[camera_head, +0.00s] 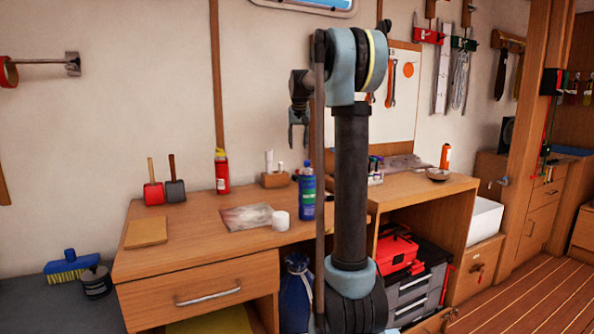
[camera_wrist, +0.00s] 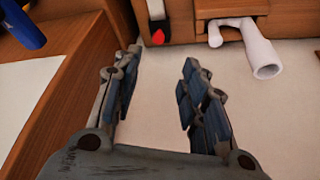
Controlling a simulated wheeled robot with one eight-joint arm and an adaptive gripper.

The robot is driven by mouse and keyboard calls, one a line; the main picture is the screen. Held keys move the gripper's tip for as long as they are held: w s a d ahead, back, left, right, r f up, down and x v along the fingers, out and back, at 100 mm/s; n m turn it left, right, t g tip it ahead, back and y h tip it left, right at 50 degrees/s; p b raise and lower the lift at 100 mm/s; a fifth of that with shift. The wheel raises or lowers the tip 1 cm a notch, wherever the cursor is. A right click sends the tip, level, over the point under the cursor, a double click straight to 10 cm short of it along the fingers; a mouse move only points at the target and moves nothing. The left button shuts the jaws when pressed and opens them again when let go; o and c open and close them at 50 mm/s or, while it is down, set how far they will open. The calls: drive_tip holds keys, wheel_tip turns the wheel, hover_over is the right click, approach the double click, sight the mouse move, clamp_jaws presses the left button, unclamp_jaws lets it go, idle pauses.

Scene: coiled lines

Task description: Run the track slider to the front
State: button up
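I cannot pick out a track slider or its track with certainty in either view. My gripper (camera_head: 298,136) hangs over the bench in the head view, fingers down, in front of the pale wall. In the wrist view my gripper (camera_wrist: 160,64) has its two fingers spread apart with nothing between them. Pale surface shows between and beyond the fingers. A wooden holder with a white tube (camera_wrist: 262,58) lies past the right finger.
A red toolbox (camera_head: 397,250) sits below. A rod (camera_head: 42,62) juts from the left wall. Plank floor (camera_head: 530,300) is clear at right.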

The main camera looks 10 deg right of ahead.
drive_tip(key=x, duration=1.4)
drive_tip(key=shift+d+f, duration=0.1)
drive_tip(key=shift+d, duration=0.05)
